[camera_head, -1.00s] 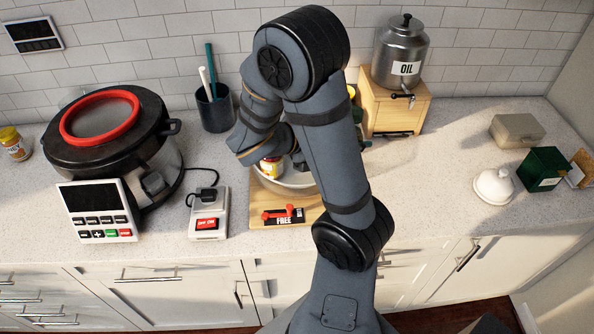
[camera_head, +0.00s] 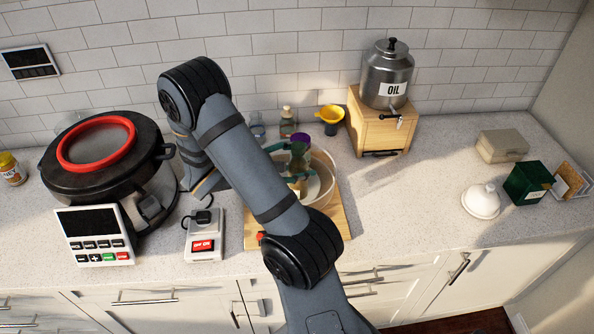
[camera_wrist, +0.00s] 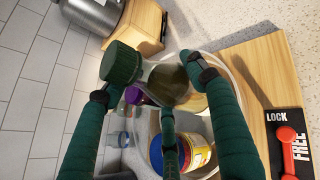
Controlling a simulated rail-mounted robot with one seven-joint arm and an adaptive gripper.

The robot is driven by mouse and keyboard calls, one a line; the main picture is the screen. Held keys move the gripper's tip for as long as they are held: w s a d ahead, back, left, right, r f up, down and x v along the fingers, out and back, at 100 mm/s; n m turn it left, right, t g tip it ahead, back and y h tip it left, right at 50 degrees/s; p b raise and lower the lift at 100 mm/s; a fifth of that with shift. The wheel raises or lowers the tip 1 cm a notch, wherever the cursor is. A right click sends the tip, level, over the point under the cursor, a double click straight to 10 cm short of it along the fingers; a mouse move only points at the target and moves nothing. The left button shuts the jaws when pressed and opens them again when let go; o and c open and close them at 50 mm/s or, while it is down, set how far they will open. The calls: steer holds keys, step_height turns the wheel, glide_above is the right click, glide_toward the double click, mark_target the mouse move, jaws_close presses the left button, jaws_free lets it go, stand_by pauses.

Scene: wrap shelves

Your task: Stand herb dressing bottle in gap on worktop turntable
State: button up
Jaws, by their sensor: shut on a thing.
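The herb dressing bottle (camera_wrist: 167,84) has a ribbed dark green cap and clear glass with olive-green contents. It lies between the teal fingers of my gripper (camera_wrist: 172,105), which is shut on it. In the head view my gripper (camera_head: 298,163) is over the turntable (camera_head: 331,176), a round tray with a pale, see-through rim. A jar (camera_wrist: 197,152) with a yellow and red label and a purple-capped container (camera_wrist: 134,95) show below the bottle in the wrist view. The gap is hidden behind the fingers and bottle. I cannot tell whether the bottle touches the turntable.
The turntable is on a wooden board (camera_head: 336,221) with a red lock lever (camera_wrist: 291,145). Behind are a corked bottle (camera_head: 287,124) and yellow funnel (camera_head: 330,115). The oil dispenser (camera_head: 388,75) stands back right, a large cooker (camera_head: 105,165) left.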

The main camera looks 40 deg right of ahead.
steer(key=shift+f+p, duration=0.45)
steer(key=shift+f, duration=1.45)
steer(key=shift+f, duration=0.2)
steer(key=o, duration=1.3)
steer(key=shift+r, duration=0.1)
steer(key=shift+a+r, duration=0.15)
steer(key=b+v, duration=0.2)
steer(key=v, duration=0.9)
steer(key=shift+a+r, duration=0.15)
steer(key=shift+a, duration=0.2)
